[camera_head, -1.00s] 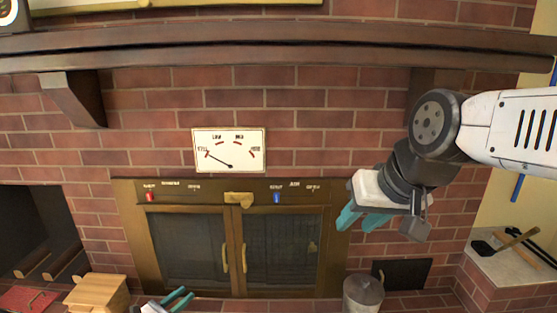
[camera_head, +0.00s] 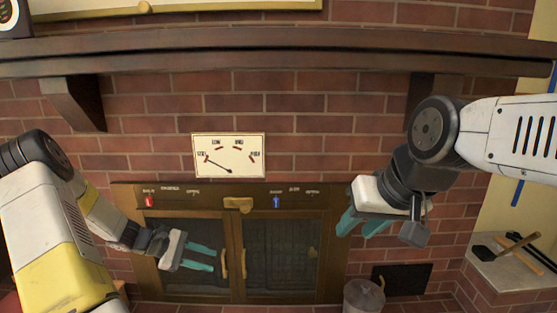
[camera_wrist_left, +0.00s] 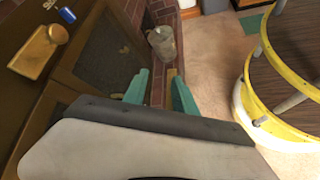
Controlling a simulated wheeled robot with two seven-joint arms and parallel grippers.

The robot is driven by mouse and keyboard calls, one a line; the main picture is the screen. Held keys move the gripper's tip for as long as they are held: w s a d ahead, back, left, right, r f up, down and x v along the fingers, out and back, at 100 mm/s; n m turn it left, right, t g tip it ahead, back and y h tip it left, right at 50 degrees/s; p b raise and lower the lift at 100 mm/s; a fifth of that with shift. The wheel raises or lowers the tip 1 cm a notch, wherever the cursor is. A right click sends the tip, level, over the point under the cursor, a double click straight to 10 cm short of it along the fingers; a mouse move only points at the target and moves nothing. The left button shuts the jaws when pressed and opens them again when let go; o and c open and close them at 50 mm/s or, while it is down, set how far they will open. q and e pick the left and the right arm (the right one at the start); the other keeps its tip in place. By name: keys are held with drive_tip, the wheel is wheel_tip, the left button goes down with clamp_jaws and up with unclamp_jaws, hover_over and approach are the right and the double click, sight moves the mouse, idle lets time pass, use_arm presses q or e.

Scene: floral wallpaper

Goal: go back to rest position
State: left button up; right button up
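My left gripper (camera_head: 212,259) is in front of the left glass door of the brass-framed fireplace (camera_head: 237,285). Its two teal fingers are apart, with nothing between them, and point right toward the door handles (camera_head: 223,263). In the left wrist view the same fingers (camera_wrist_left: 160,75) show a clear gap. My right gripper (camera_head: 356,230) hangs at the right side of the fireplace frame, fingers pointing down and left. Its teal fingers are apart and I see nothing held.
A brown mantel (camera_head: 270,50) runs across above. A gauge panel (camera_head: 228,156) is on the brick wall. A grey lidded canister (camera_head: 364,296) stands below my right gripper. Tools (camera_head: 510,245) lie on a ledge at right. Yellow-edged round shelves (camera_wrist_left: 249,85) show in the wrist view.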

use_arm(q)
drive_tip(key=s+d+r+m+t+y, duration=0.1)
drive_tip(key=s+d+r+m+y, duration=0.1)
drive_tip(key=s+r+m, duration=0.3)
drive_tip(key=s+d+r+m+t+y, duration=0.1)
drive_tip(key=s+d+r+m+y, duration=0.2)
drive_tip(key=s+r, duration=0.7)
drive_tip(key=s+d+r+m+t+y, duration=0.1)
drive_tip(key=s+d+r+m+y, duration=0.2)
drive_tip(key=r, duration=1)
drive_tip(key=s+m+y, duration=0.1)
drive_tip(key=s+m, duration=0.2)
drive_tip(key=s, duration=0.2)
drive_tip(key=shift+s+r+m, duration=0.2)
drive_tip(key=shift+r+m, duration=0.1)
drive_tip(key=shift+r, duration=0.1)
drive_tip(key=shift+d, duration=0.1)
